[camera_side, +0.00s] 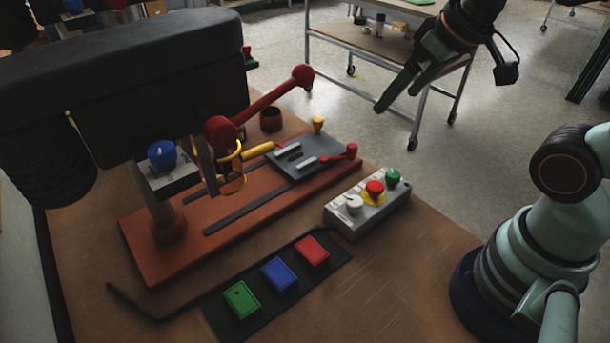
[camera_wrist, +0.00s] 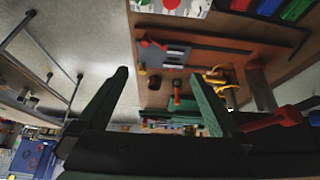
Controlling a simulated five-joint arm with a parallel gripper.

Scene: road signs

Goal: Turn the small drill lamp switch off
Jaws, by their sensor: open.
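A drill press with a black head (camera_side: 130,75) stands on a red-brown base at the left of the side view. A blue knob (camera_side: 162,155) sits on a small grey box on the drill. A grey control box (camera_side: 345,222) stands on the bench with a white knob (camera_side: 353,205), a red button on yellow (camera_side: 374,188) and a green button (camera_side: 392,177). I cannot tell which is the lamp switch. My gripper (camera_side: 397,97) is open and empty, high up and apart from all of them. In the wrist view, my gripper's fingers (camera_wrist: 160,78) are spread wide.
Green, blue and red boxes (camera_side: 278,273) lie on a black strip at the front. A red-handled lever (camera_side: 265,103) and a grey vise (camera_side: 310,157) are beside the drill. A wheeled cart (camera_side: 345,40) stands behind. Bench right of the control box is clear.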

